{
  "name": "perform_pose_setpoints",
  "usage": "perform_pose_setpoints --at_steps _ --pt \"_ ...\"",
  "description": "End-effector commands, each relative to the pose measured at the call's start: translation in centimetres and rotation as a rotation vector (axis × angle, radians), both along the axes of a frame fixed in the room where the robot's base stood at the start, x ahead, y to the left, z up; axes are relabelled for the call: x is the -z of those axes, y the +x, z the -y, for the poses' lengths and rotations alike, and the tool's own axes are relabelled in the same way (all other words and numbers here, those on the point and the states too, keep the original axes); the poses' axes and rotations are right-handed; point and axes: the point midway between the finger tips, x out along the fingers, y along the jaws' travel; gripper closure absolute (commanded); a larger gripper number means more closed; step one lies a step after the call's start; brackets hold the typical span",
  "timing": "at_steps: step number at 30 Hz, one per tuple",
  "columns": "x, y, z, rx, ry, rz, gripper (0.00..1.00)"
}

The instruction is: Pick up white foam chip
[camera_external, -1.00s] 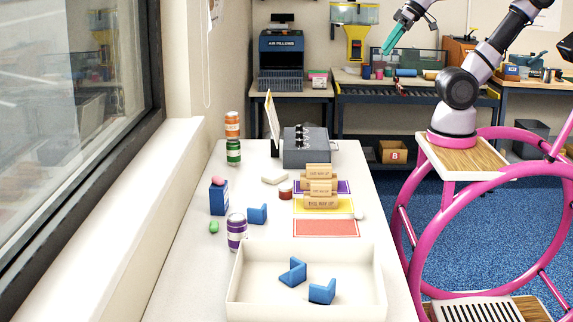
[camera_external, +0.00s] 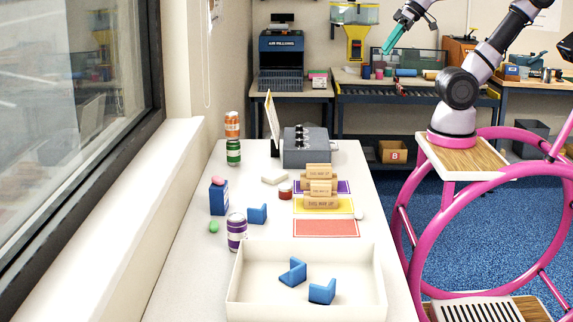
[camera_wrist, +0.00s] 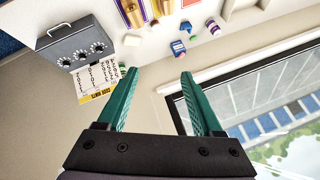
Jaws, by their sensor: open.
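A small rounded white piece (camera_external: 360,215), which looks like the white foam chip, lies on the white table at the right edge, near the yellow and red mats. I cannot make it out in the wrist view. A longer off-white block (camera_external: 274,179) lies left of the mats; it seems to show in the wrist view too (camera_wrist: 132,40). My gripper (camera_external: 389,49) is raised at the upper right, beyond the table and far from the white piece. In the wrist view its teal fingers (camera_wrist: 158,92) are spread apart with nothing between them.
A white tray (camera_external: 240,292) with blue corner pieces stands at the front. A grey box with knobs (camera_external: 307,150), cans (camera_external: 237,232) and a blue carton (camera_external: 218,200) stand around. A window runs along the left.

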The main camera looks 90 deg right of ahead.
Motion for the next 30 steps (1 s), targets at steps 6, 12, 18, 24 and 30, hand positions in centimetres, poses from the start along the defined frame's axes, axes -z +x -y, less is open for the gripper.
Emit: perform_pose_setpoints --at_steps 6,12,18,24,30 --pt "2.3 1.3 -1.0 -0.009 0.054 -0.113 0.32" --pt "7.6 3.5 -3.4 -0.016 0.204 -0.362 0.32" --pt "12.8 5.4 -5.8 0.003 0.384 -0.591 0.32" --pt "18.1 7.1 -8.0 0.060 0.581 -0.789 0.32" --pt "23.7 8.6 -9.6 0.156 0.782 -0.948 0.32"
